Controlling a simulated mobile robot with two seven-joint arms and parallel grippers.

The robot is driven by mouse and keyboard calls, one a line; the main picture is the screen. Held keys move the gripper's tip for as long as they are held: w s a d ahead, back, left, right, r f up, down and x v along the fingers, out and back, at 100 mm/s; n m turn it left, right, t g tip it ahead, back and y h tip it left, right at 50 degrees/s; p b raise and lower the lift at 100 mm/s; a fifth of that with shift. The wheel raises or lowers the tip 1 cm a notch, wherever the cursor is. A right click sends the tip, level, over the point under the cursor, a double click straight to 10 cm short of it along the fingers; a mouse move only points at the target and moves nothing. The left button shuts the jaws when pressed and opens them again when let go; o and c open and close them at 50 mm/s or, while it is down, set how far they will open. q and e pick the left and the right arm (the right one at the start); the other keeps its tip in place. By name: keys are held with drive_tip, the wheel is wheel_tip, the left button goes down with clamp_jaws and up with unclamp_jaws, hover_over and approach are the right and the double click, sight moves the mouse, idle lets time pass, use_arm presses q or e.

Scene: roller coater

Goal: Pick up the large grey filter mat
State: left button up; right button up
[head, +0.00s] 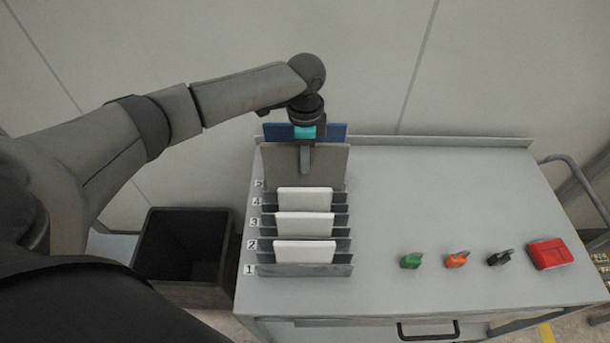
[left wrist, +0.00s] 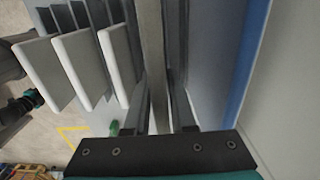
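The large grey filter mat (head: 332,165) stands upright towards the back of the slotted rack, near label 5. In the left wrist view, its top edge (left wrist: 152,60) runs between the two fingers. My left gripper (head: 305,160) points down over the mat's top edge, with one finger in front of its face; the other finger is hidden behind it in the head view. In the wrist view, the fingers (left wrist: 162,105) are on either side of the mat, very close to it; whether they press on it cannot be told.
A blue panel (head: 333,131) stands just behind the grey mat. Several white pads (head: 304,251) stand in the front slots of the rack (head: 344,270). Small coloured items and a red block (head: 550,254) lie at the table's right. A dark bin (head: 186,250) stands left of the table.

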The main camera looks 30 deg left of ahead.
use_arm(q)
clamp_jaws()
idle(0.9)
